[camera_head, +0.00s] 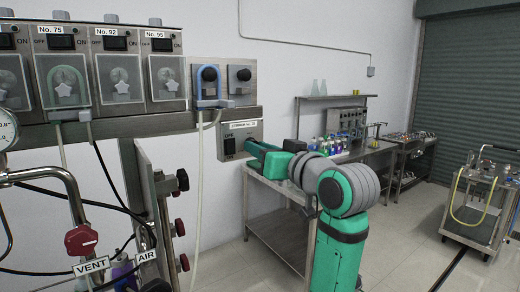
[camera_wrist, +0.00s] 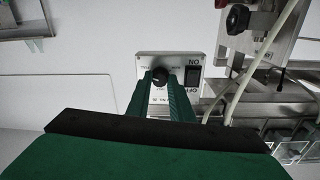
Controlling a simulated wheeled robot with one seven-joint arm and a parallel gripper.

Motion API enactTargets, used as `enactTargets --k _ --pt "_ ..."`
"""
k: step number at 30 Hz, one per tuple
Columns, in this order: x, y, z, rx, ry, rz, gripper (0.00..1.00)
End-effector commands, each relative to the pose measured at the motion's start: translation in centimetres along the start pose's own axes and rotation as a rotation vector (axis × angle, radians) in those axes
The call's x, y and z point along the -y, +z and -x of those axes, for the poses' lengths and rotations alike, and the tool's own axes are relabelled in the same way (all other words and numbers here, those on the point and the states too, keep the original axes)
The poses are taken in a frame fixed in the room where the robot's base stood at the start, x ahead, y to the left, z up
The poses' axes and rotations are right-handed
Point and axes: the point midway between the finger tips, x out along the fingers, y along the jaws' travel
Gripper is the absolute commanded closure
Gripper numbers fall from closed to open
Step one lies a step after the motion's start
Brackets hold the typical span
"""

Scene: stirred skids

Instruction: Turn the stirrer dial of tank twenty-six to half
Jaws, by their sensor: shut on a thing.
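The stirrer box is a grey panel (camera_head: 254,133) on the wall in the head view. A small label (camera_head: 243,125) runs along its top, too small to read with certainty. A black rocker switch (camera_head: 229,147) is on its left. In the wrist view the panel (camera_wrist: 146,61) appears upside down, with its ON/OFF switch (camera_wrist: 193,76) right of a round black dial (camera_wrist: 160,75). My gripper (camera_wrist: 160,80) is shut on the dial, one finger on each side. The dial's pointer and most scale marks are too small or hidden. In the head view my gripper (camera_head: 248,147) covers the dial.
Left of the box hang a blue clamp (camera_head: 208,88) and pale tubing (camera_head: 197,190). Several switch boxes numbered 75, 92 and 95 (camera_head: 116,44) line the rail. Red-handled valves and pipes (camera_head: 81,239) stand lower left. A steel bench (camera_head: 278,225) is below my arm.

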Motion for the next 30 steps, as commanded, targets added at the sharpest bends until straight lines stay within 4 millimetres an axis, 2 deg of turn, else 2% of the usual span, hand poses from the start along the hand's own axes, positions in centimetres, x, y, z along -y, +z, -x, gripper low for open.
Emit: enactTargets --k 30 --pt "-0.31 0.03 0.10 -0.036 -0.010 0.954 1.00"
